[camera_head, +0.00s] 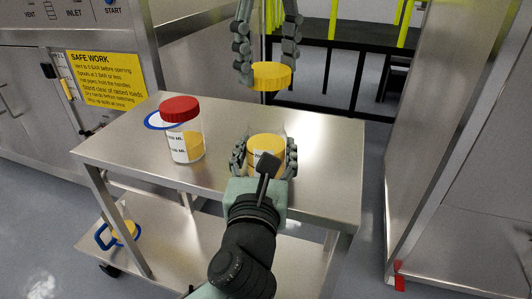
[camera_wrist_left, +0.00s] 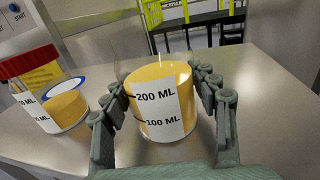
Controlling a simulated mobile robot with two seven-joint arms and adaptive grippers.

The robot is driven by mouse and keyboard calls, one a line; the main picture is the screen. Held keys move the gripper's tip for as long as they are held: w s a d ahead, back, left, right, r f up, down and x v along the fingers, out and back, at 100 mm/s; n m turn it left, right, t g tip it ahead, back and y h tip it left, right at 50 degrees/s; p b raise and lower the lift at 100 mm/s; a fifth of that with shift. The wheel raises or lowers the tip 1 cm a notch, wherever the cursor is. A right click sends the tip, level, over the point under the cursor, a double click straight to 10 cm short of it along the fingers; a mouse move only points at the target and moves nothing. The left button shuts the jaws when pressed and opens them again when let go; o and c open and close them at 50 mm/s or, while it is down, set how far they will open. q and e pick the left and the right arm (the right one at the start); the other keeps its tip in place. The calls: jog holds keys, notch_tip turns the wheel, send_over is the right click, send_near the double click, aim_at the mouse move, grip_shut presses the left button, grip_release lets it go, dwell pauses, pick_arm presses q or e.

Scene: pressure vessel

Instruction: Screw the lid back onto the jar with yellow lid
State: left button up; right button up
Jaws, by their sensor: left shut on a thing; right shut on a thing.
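The open jar (camera_head: 266,145) stands on the steel table, clear-walled with yellow contents and a white label. It also shows in the left wrist view (camera_wrist_left: 165,105), its label reading 200 ML and 100 ML. My left gripper (camera_head: 265,155) is shut around the jar, fingers on both sides. The yellow lid (camera_head: 271,78) is in the air above the jar, slightly to the right in the head view, with a gap between them. My right gripper (camera_head: 268,68) reaches down from above and is shut on the lid. The left wrist view does not show the lid.
A red-lidded jar (camera_head: 184,140) stands to the left on the steel table (camera_head: 325,150). A blue-rimmed item (camera_head: 152,121) is behind it. A blue-handled item (camera_head: 108,236) lies on the lower shelf. The table's right side is clear. A tall steel cabinet (camera_head: 455,130) stands at right.

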send_over(267, 122)
jog(key=shift+f, duration=2.45)
jog(key=shift+f, duration=0.9)
jog(key=shift+f, duration=0.55)
